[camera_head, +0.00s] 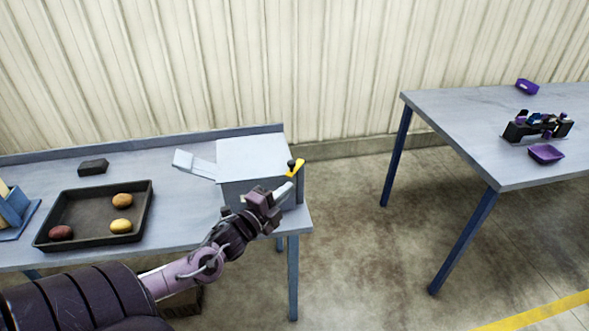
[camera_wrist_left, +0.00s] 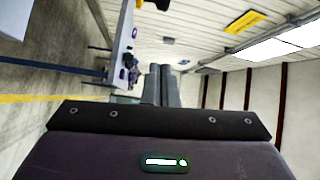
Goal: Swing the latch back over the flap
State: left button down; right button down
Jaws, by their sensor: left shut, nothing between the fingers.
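The grader is a grey box (camera_head: 253,158) at the right end of the near table. A yellow latch (camera_head: 297,167) with a dark knob (camera_head: 290,163) sits at its top right edge. I cannot make out the flap clearly; the latch hides part of that edge. My left gripper (camera_head: 284,189) is in front of the box's right corner, just below the latch in the picture. Its fingers are together and empty; they also show closed in the left wrist view (camera_wrist_left: 162,85). I cannot tell whether the fingertips touch the latch. My right gripper is out of view.
A pale sloping plate (camera_head: 195,163) sticks out from the box's left. A black tray (camera_head: 148,215) with several potatoes lies left of it, with a dark block (camera_head: 93,167) behind. A second table (camera_head: 460,135) with purple trays stands right, across open floor.

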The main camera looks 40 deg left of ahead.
aim_at(294, 165)
pick_arm(q)
jog(key=w+p, duration=0.3)
jog(key=w, duration=0.7)
jog(key=a, duration=0.1)
jog(key=s+a+p, duration=0.1)
jog(key=a, duration=0.1)
jog(key=shift+s+a, duration=0.2)
jog(key=shift+a, duration=0.1)
jog(key=shift+s+a+f+m+h+b, duration=0.1)
jog(key=shift+s+a+m+h+b, duration=0.05)
jog(key=shift+a+m+h+b, duration=0.35)
jog(key=shift+s+a+m+h+b, duration=0.2)
jog(key=shift+a+h+b, duration=0.1)
jog(key=shift+a+h, duration=0.25)
jog(key=shift+d, duration=0.1)
jog(key=shift+w+d, duration=0.1)
